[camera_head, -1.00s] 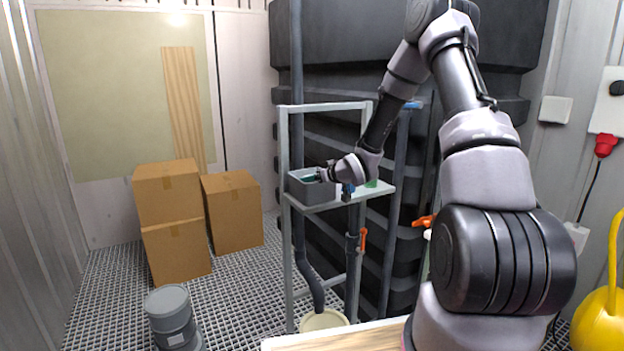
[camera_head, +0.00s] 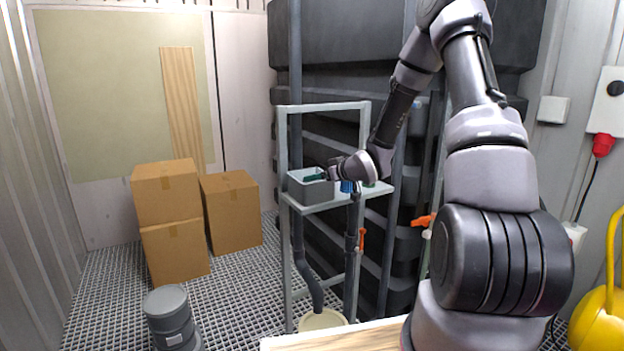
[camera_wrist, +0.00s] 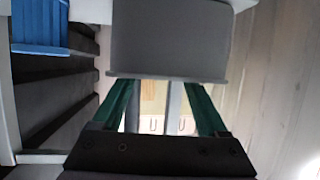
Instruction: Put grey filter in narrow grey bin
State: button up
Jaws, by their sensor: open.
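A narrow grey bin (camera_head: 309,194) stands on the left part of a pale shelf (camera_head: 340,203). My gripper (camera_head: 318,177) is at the bin's top opening, reaching in from the right, with a green finger showing over the rim. In the wrist view, the bin's outer wall (camera_wrist: 168,40) fills the upper middle, its rim nearest the gripper. The green fingers (camera_wrist: 166,92) are spread apart, with their ends hidden behind the rim. Nothing shows between their visible parts. I cannot make out a grey filter; the inside of the bin is mostly hidden.
A blue part (camera_head: 347,186) stands on the shelf right of the bin; it also shows in the wrist view (camera_wrist: 39,24). A small green part (camera_head: 369,184) is farther right. The shelf frame's upright (camera_head: 284,150) rises beside the bin. An orange valve handle (camera_head: 423,220) lies right of the frame.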

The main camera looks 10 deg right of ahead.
jog(key=s+d+r+m+g+h, duration=0.2)
jog(key=s+d+r+m+h, duration=0.45)
jog(key=s+r, duration=0.9)
jog(key=s+a+r+m+g+y, duration=0.1)
jog(key=s+r, duration=0.3)
jog(key=s, duration=0.6)
jog(key=s+a+r+m+g+y, duration=0.1)
jog(key=s+r, duration=0.3)
jog(key=s, duration=0.7)
jog(key=shift+a+r+m+g, duration=0.2)
jog(key=shift+a+m+g, duration=0.25)
jog(key=shift+m, duration=0.2)
